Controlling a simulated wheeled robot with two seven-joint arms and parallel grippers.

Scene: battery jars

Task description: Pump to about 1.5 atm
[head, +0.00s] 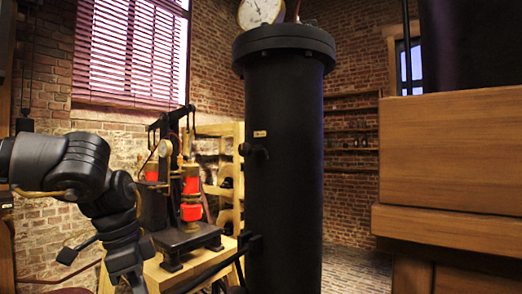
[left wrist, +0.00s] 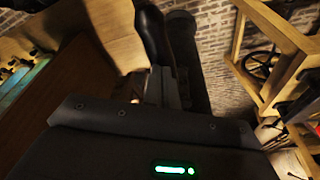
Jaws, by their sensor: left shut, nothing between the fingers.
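A pump (head: 187,190) with red cylinders, brass fittings and a black lever frame stands on a wooden bench (head: 215,262). A tall black vessel (head: 284,160) stands to its right, with a white round gauge (head: 262,10) on top. The gauge is cut by the top edge and its reading is too small to tell. My left gripper (head: 132,280) hangs at the lower left, in front of and left of the pump in the picture. It is shut and empty; in the left wrist view its dark fingers (left wrist: 162,85) show at the centre. My right gripper is in neither view.
A large wooden block-like structure (head: 455,165) fills the right side. A wooden shelf frame (head: 228,180) stands behind the pump. Brick walls and a window with blinds (head: 130,50) lie behind. Paved floor (head: 355,265) shows between the vessel and the wooden structure.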

